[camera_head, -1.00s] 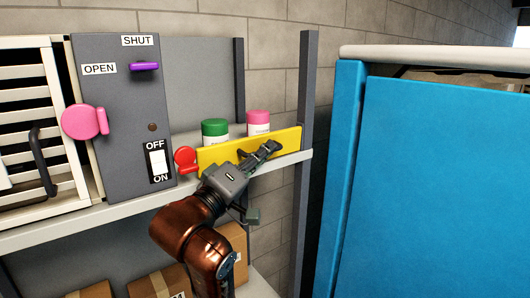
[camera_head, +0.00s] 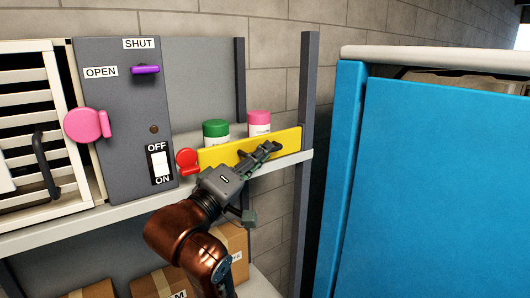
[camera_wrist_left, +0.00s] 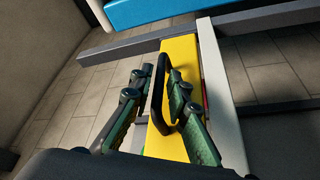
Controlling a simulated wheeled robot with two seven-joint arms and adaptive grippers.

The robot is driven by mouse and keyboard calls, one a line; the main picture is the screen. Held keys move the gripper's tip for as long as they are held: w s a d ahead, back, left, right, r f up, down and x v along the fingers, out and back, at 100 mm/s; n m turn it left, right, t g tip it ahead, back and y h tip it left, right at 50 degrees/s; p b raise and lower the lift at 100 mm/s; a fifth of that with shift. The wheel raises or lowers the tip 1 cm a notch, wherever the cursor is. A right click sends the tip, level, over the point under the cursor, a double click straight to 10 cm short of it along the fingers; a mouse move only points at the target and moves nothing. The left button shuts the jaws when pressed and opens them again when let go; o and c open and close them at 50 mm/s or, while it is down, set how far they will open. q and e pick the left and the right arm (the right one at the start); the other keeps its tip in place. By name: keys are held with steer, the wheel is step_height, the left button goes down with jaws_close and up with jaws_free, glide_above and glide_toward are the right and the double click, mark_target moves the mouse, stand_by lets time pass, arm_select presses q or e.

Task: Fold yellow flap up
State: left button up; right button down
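The yellow flap (camera_head: 215,156) is a long board standing along the front edge of the shelf. It also shows in the left wrist view (camera_wrist_left: 181,50), with a black handle (camera_wrist_left: 158,88) on its face. My left gripper (camera_head: 268,150) is at the flap's front, right of its middle, and covers part of it and the handle. In the left wrist view its fingers (camera_wrist_left: 155,95) are apart, with the handle between them and a gap visible on the left side. Contact on the right side is unclear. My right gripper is not in view.
A red round knob (camera_head: 187,161) sits at the flap's left end. Green-lidded (camera_head: 216,132) and pink-lidded (camera_head: 259,122) jars stand behind the flap. A grey switch panel (camera_head: 115,110) is left, a post (camera_head: 307,80) and blue cabinet (camera_head: 440,190) right. Cardboard boxes (camera_head: 155,284) lie below.

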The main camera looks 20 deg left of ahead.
arm_select(q)
steer(key=v, duration=0.6)
stand_by(0.4)
